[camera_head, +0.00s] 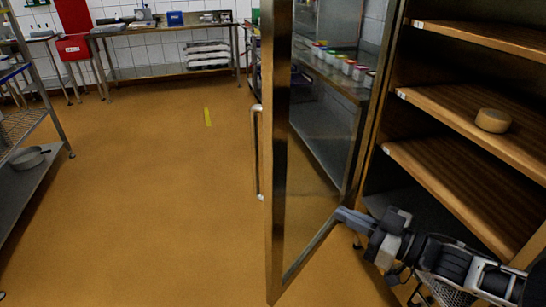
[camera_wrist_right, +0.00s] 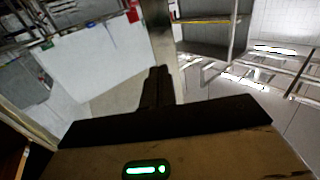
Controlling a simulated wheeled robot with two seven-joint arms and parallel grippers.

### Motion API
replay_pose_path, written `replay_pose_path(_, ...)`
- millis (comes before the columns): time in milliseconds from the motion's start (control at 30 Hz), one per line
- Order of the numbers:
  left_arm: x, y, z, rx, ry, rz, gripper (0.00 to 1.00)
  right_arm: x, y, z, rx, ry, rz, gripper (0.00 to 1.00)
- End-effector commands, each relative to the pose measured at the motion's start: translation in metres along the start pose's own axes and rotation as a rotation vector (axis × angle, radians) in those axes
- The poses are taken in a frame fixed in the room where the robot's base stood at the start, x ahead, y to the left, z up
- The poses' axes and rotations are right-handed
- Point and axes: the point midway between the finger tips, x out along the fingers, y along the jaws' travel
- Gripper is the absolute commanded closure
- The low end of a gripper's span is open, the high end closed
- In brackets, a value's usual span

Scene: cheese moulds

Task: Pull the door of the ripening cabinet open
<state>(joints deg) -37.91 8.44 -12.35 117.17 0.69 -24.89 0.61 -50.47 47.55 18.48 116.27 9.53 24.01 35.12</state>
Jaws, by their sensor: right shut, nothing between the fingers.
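The ripening cabinet's glazed door (camera_head: 276,200) stands swung open in the middle of the head view, with a gap between its free edge and the wooden cabinet (camera_head: 455,105) at right. Its bar handle (camera_head: 256,150) is on the outer face, at the left. My right gripper (camera_head: 342,214) is shut and empty, on the cabinet side of the door near its lower part. Its tip overlaps the door frame in the picture; I cannot tell whether they touch. The shut fingers (camera_wrist_right: 158,86) show dark in the right wrist view. My left gripper is not in view.
A cheese wheel (camera_head: 493,120) sits on a cabinet shelf. Several jars (camera_head: 340,62) stand on a bench seen through the glass. A metal rack (camera_head: 35,170) stands at left and a bench (camera_head: 165,28) at the back. The brown floor (camera_head: 150,200) left of the door is clear.

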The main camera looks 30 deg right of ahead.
Motion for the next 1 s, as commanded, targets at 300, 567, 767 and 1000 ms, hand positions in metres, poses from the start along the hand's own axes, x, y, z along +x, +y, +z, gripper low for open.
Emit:
replay_pose_path(300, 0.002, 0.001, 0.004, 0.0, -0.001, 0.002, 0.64, 0.025, 0.001, 0.001, -0.004, 0.005, 0.001, 1.0)
replay_pose_path(567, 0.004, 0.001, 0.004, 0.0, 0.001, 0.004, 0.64, 0.069, 0.001, 0.001, -0.004, 0.005, 0.003, 1.0)
replay_pose_path(767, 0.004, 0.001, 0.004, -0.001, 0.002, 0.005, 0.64, 0.102, 0.001, 0.001, -0.003, 0.004, 0.003, 1.0)
replay_pose_path(1000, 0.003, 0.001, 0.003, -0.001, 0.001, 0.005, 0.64, 0.13, 0.001, 0.001, -0.003, 0.001, 0.004, 1.0)
